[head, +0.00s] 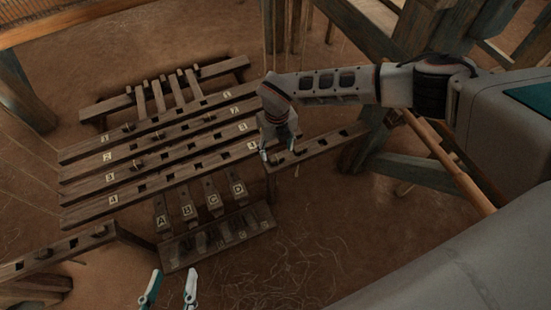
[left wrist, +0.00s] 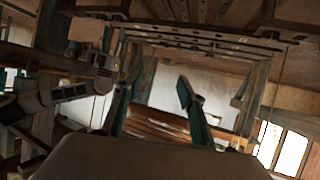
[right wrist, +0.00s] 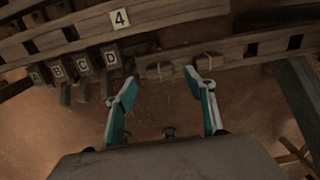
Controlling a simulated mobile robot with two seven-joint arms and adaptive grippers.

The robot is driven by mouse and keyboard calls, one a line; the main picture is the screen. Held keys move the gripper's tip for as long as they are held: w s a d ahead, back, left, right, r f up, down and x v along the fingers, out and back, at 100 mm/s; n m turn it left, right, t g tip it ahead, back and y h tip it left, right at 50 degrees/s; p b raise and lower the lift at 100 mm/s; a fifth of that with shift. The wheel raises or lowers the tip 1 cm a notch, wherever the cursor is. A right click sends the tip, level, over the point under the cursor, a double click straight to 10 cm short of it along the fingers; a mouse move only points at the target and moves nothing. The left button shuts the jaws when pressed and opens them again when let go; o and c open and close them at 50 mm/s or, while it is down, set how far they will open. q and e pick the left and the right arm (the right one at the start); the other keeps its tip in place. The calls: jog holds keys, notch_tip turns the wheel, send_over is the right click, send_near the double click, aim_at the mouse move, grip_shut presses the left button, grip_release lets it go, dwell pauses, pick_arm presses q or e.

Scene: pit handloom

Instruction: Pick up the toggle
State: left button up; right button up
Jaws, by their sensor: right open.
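My right gripper (head: 279,156) is open over the near end of the right-hand dark wooden rail (head: 328,142). In the right wrist view its fingers (right wrist: 163,84) are apart, with the rail (right wrist: 272,46) beyond the tips. Two small toggle-like blocks sit on that rail, one (right wrist: 160,71) between the fingertips in the picture and one (right wrist: 209,61) near the right fingertip. I cannot tell which is the toggle. I see no contact. My left gripper (head: 172,276) is open and empty at the bottom of the head view, its fingers also showing in the left wrist view (left wrist: 152,98).
Numbered slotted beams (head: 150,158) lie left of my right gripper. Lettered treadles A to D (head: 187,207) stand in front, above a dark slotted box (head: 215,240). A left rail (head: 60,250) carries knobs. Loom posts (head: 410,30) stand at the right.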

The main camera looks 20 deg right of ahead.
aim_at(277, 157)
jog(key=f, duration=0.1)
jog(key=f+b, duration=0.1)
jog(key=f, duration=0.1)
jog(key=f+b, duration=0.1)
jog(key=shift+s+f, duration=0.4)
jog(key=shift+w, duration=0.15)
jog(key=shift+w+r, duration=0.15)
jog(key=shift+r, duration=0.15)
pick_arm(q)
jog(key=d+n, duration=0.1)
jog(key=d, duration=0.1)
jog(key=shift+s+d+n+h, duration=0.2)
jog(key=shift+d+n+h, duration=0.1)
jog(key=shift+n, duration=0.1)
pick_arm(e)
jog(key=c, duration=1)
jog(key=shift+c, duration=0.2)
